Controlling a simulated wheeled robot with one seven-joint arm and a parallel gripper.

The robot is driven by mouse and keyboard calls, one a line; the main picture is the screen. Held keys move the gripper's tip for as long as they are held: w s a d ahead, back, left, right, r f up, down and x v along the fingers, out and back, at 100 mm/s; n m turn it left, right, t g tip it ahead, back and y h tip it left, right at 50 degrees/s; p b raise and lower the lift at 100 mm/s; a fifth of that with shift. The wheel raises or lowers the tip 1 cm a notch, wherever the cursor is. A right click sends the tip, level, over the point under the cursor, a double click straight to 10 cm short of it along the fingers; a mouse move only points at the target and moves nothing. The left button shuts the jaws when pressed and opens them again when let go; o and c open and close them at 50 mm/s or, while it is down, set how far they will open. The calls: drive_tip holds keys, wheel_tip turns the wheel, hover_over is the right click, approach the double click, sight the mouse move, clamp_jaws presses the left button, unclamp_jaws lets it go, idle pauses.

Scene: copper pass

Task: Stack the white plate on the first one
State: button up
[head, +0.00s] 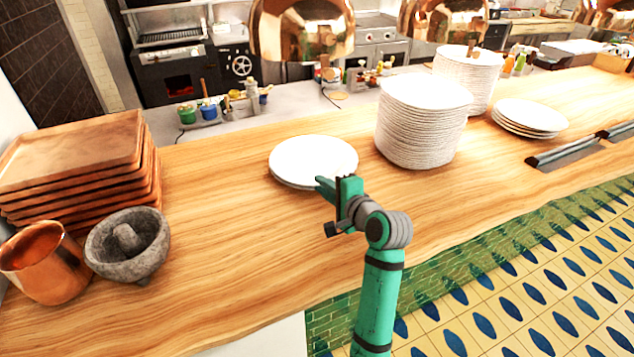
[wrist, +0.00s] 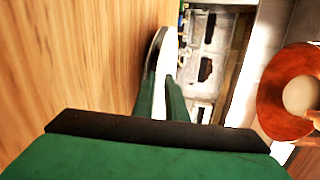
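A white plate (head: 313,158) lies on the wooden counter, left of the tall plate stack. Its near edge looks doubled; I cannot tell whether another plate lies under it. My green gripper (head: 335,187) is at its near right rim, low over the counter. In the wrist view the plate (wrist: 162,55) shows nearly edge-on, and its rim runs between the two fingers of my gripper (wrist: 161,95). The fingers are close together; I cannot tell whether they press on the rim. Part of the near rim is hidden behind my gripper.
A tall plate stack (head: 420,125) stands right of the plate, another (head: 468,72) behind it, and a low stack (head: 530,117) farther right. Copper trays (head: 75,165), a stone mortar (head: 128,255) and a copper mug (head: 45,265) stand left. Copper lamps (head: 300,30) hang above.

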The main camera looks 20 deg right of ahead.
drive_tip(key=v, duration=0.8)
idle(0.4)
